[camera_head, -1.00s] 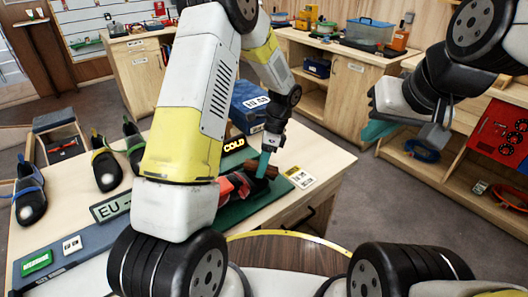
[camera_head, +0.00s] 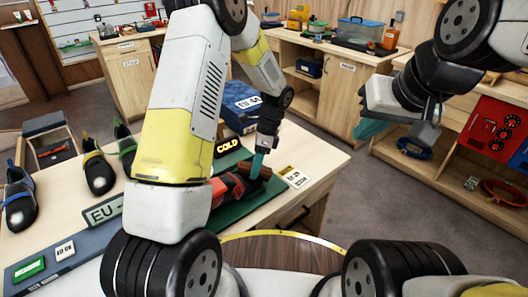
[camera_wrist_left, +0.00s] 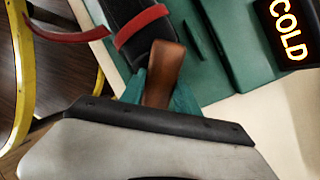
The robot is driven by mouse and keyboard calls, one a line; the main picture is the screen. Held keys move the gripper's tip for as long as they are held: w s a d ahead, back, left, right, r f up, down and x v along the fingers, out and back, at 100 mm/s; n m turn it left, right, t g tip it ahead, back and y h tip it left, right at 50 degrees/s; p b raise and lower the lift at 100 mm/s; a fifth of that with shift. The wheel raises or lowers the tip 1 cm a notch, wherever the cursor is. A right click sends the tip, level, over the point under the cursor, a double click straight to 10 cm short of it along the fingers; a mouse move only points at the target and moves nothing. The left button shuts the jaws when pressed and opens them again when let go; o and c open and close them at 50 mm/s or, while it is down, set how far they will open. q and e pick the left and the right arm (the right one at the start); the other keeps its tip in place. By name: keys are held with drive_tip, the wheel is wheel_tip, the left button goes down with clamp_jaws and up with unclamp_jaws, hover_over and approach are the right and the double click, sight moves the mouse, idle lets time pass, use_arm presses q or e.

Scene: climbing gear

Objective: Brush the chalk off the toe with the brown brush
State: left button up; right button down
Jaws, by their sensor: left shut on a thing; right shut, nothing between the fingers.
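A black shoe with red straps (camera_wrist_left: 143,27) lies on the green mat (camera_wrist_left: 215,75) in the left wrist view; its red part (camera_head: 222,190) shows in the head view, partly behind my left arm. My left gripper (camera_head: 259,164) is shut on the brown brush (camera_wrist_left: 166,70). The brush is between the teal fingers and overlaps the dark end of the shoe in the wrist view; I cannot tell whether they touch. Its bristles and any chalk on this toe are hidden. My right gripper (camera_head: 371,130) is shut and empty, raised at the right, away from the bench.
Several other shoes (camera_head: 98,173) stand at the bench's left. A lit COLD sign (camera_head: 228,147) and a blue box (camera_head: 240,104) are behind the mat. A small label card (camera_head: 295,178) lies right of it. Open floor separates the bench from the back cabinets.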

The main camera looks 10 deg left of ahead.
sight(244, 178)
use_arm(q)
drive_tip(key=shift+s+a+r, duration=0.3)
drive_tip(key=shift+s+a, duration=0.3)
drive_tip(key=shift+s, duration=0.1)
drive_tip(key=shift+s+a+r, duration=0.3)
drive_tip(key=shift+s+a, duration=0.3)
drive_tip(key=shift+s, duration=0.05)
drive_tip(key=shift+v, duration=3.15)
drive_tip(key=shift+w, duration=0.2)
drive_tip(key=shift+v, duration=1.45)
